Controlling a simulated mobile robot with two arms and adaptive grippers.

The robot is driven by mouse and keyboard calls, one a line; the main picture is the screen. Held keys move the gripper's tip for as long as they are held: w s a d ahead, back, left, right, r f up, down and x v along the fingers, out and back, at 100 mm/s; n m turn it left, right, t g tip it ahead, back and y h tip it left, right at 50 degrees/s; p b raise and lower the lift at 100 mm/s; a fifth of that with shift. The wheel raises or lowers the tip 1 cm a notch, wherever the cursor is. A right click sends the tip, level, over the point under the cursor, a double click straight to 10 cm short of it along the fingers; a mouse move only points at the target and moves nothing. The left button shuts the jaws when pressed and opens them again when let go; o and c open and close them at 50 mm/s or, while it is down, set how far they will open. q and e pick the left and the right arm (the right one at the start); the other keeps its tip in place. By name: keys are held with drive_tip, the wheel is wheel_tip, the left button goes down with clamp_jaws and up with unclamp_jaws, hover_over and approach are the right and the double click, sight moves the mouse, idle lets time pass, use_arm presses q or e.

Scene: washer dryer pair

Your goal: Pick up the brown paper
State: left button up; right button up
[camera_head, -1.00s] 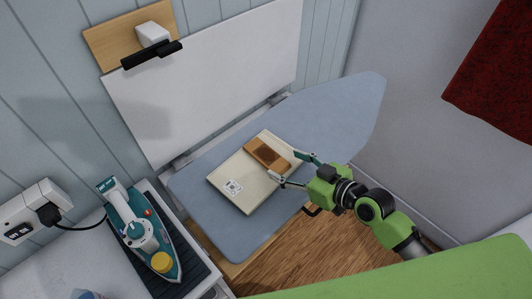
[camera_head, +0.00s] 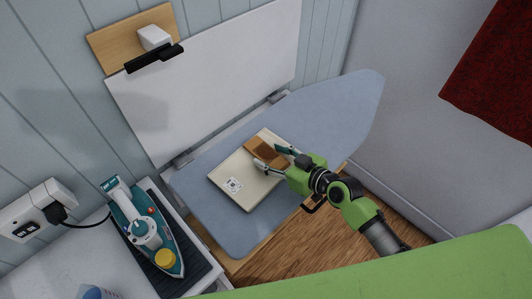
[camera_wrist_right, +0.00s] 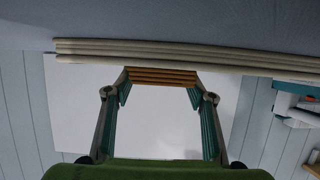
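The brown paper (camera_head: 260,150) is a small, flat, layered brown stack on top of a larger cream stack (camera_head: 222,187), which lies on the ironing board. My right gripper (camera_head: 273,157) reaches in from the right at the brown paper and hides part of it. In the right wrist view, the brown paper (camera_wrist_right: 160,76) shows edge-on between the tips of my open right gripper (camera_wrist_right: 160,93). I cannot tell whether the fingers touch it. The cream stack (camera_wrist_right: 230,64) shows as several layers there. My left gripper is not in view.
The blue ironing board (camera_head: 335,105) has free room to the upper right. An iron (camera_head: 148,230) stands on a dark mat at lower left. A white panel (camera_head: 215,80) rises behind the board. A red cloth (camera_head: 495,80) hangs at upper right.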

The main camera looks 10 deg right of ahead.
drive_tip(key=c, duration=0.7)
drive_tip(key=shift+r, duration=0.1)
